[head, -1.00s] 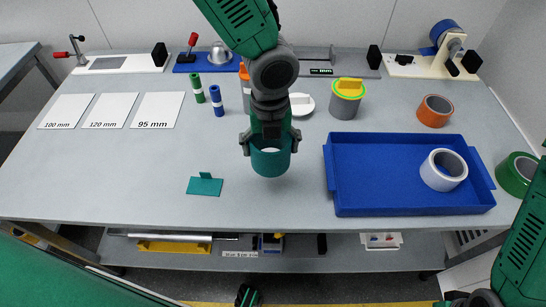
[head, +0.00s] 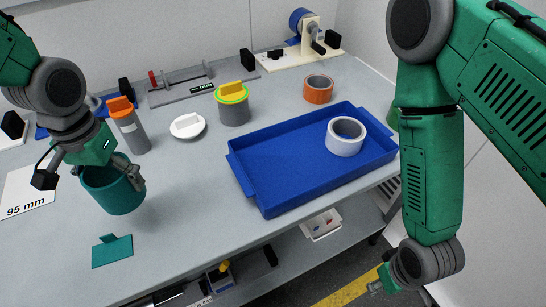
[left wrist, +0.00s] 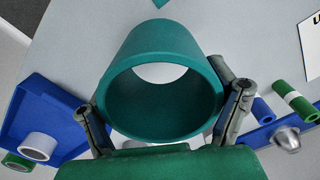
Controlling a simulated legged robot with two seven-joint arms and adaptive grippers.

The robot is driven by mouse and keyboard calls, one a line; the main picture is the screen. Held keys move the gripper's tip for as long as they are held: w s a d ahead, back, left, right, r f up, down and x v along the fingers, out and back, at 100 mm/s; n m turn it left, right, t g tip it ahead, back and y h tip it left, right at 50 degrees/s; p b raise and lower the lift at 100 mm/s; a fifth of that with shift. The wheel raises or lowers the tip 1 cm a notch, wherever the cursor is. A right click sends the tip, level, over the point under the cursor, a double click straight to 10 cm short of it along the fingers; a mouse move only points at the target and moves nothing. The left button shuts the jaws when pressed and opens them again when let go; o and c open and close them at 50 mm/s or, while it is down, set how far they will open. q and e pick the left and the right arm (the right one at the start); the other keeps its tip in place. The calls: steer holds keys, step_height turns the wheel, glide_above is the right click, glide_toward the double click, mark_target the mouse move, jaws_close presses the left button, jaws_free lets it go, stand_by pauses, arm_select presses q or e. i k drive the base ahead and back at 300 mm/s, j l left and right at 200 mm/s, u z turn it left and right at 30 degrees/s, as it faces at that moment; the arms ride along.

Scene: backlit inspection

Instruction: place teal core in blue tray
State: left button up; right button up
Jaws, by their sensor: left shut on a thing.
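The teal core (head: 112,193) is a hollow open ring at the left of the head view. My left gripper (head: 108,180) is shut on it, with a finger at either side. The left wrist view shows the core (left wrist: 160,60) between the two fingers (left wrist: 165,115). It seems held above the table; the exact height is hard to tell. The blue tray (head: 270,185) lies to the right of the core, apart from it, with a white roll (head: 345,148) inside at its right end. My right gripper (head: 376,286) hangs low beyond the table's front edge, small and unclear.
A teal tabbed plate (head: 112,250) lies in front of the core. An orange-capped grey bottle (head: 130,128), a white lidded disc (head: 187,126), a grey canister (head: 233,108) and an orange roll (head: 318,90) stand behind. Most of the tray floor is bare.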

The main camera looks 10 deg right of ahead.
mark_target(305, 159)
steer(key=l+z, duration=0.35)
steer(key=i+l+z, duration=0.1)
steer(key=z, duration=0.3)
steer(key=i+l+z, duration=0.1)
steer(key=l+z, duration=0.25)
